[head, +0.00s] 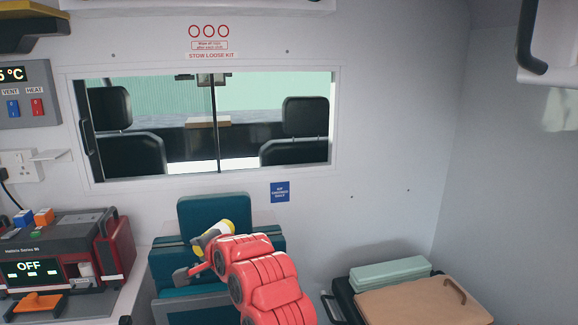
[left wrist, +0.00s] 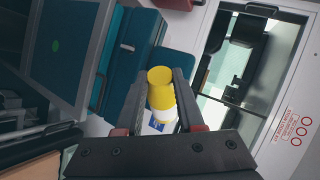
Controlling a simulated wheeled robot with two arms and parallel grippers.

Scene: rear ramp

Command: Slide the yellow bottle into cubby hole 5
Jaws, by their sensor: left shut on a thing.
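The yellow bottle (head: 216,233), with a yellow cap and a white band, is held in front of the teal seat in the head view. It also shows in the left wrist view (left wrist: 160,83), between the two dark fingers. My left gripper (head: 206,250) is shut on it, clear of the surfaces around it as far as I can tell. My red left arm hides part of the gripper and seat. No numbered cubby holes can be made out in either view. My right gripper is not in view.
A teal seat (head: 203,215) stands behind the gripper, below a window (head: 160,76). A red-and-black device (head: 60,250) reading OFF sits on a counter at left. At lower right are a tan board (head: 425,302) and a pale green box (head: 390,271).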

